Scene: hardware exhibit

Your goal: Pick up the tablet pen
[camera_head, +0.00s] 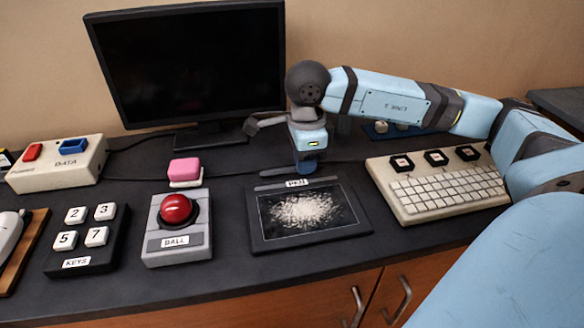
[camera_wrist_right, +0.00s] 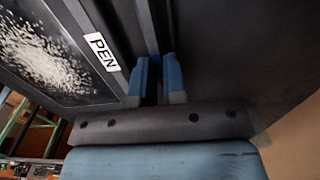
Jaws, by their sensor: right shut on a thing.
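The tablet (camera_head: 262,238) lies flat on the dark counter, with a pale speckled patch on its black screen. A white PEN label (camera_head: 297,182) is at its far edge; the label also shows in the right wrist view (camera_wrist_right: 102,52). The thin grey tablet pen (camera_head: 275,172) lies just behind the tablet. My right gripper (camera_head: 308,170) points down over the pen. In the right wrist view, the blue fingers (camera_wrist_right: 157,78) are shut on the pen (camera_wrist_right: 148,28), which runs up between them. The fingers hide part of it. My left gripper is not in view.
A red ball device (camera_head: 178,211) and number keys (camera_head: 86,240) stand left of the tablet. A cream keyboard (camera_head: 445,190) stands to its right. A monitor (camera_head: 200,65) rises behind. A pink-topped block (camera_head: 185,170) is behind the ball device.

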